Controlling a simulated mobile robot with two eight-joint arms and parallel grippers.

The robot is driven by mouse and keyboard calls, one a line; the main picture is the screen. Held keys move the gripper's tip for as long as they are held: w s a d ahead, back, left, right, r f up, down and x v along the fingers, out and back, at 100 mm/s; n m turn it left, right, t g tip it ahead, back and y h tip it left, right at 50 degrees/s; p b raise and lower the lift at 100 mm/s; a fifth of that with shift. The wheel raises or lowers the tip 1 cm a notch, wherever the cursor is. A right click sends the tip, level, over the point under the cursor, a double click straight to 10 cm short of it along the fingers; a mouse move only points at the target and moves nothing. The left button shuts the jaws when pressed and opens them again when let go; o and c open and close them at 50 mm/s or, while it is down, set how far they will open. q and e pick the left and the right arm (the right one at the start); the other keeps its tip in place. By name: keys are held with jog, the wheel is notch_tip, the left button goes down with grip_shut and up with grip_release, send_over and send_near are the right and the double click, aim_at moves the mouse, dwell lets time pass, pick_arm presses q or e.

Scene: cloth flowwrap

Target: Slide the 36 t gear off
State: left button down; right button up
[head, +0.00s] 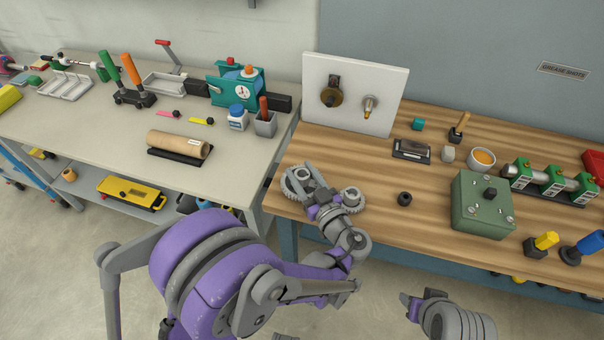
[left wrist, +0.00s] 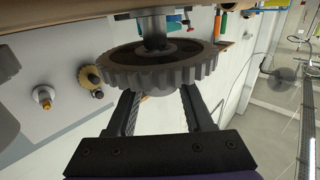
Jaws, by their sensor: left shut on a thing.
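A large toothed gear (left wrist: 165,65) fills the upper middle of the left wrist view, around a grey shaft (left wrist: 155,28). I take it for the 36 t gear; no marking is readable.
A grey round part (head: 352,196) is right of my gripper. A green box (head: 470,222) and small dark ring (head: 404,199) stand right.

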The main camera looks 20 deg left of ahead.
pick_arm(q)
jog(key=shift+r+p, duration=1.35)
jog(key=shift+r, duration=0.8)
